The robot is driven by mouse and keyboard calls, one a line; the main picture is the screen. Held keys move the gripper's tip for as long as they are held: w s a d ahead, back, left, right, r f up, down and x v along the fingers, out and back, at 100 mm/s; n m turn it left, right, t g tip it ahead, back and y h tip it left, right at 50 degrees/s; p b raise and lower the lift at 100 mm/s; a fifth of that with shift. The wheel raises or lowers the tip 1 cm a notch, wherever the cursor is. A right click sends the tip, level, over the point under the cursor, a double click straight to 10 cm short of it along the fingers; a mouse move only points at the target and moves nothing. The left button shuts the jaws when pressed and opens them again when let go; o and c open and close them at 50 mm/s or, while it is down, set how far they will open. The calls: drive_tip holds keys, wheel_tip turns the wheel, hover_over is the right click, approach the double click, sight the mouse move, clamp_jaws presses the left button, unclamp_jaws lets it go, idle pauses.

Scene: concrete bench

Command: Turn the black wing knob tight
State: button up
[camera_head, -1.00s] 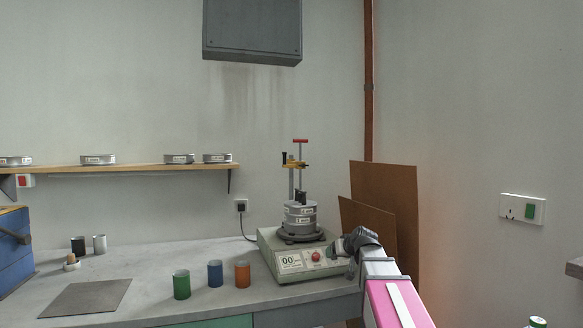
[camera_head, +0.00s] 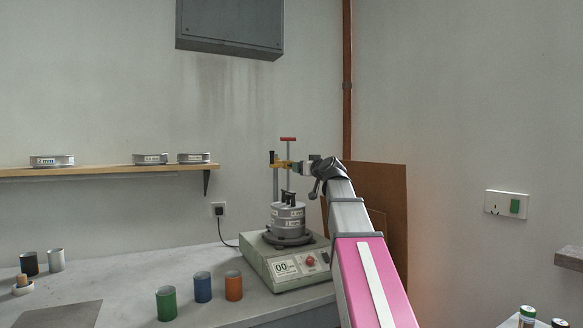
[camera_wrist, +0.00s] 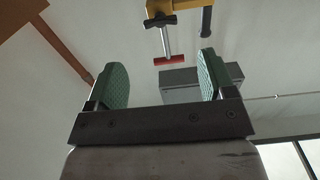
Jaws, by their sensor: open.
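The black wing knob (camera_wrist: 160,20) shows at the top of the wrist view, against the yellow clamp bar (camera_wrist: 185,10) and beside the rod with the red T-handle (camera_wrist: 170,61). In the head view the yellow clamp bar (camera_head: 281,165) sits high on the post of the sieve shaker (camera_head: 285,262); I cannot make out the wing knob clearly there. My gripper (camera_wrist: 160,64) is open and empty, its two green-padded fingers apart. In the head view my gripper (camera_head: 304,168) is just right of the clamp bar. No contact with the knob shows.
A sieve stack (camera_head: 288,220) stands on the shaker under the clamp. Green (camera_head: 166,303), blue (camera_head: 203,287) and orange (camera_head: 233,286) cups stand left of it. Brown boards (camera_head: 390,200) lean on the wall behind my arm. A grey wall box (camera_head: 230,28) hangs above.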

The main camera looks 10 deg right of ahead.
drive_tip(key=x, duration=1)
drive_tip(key=shift+f, duration=0.1)
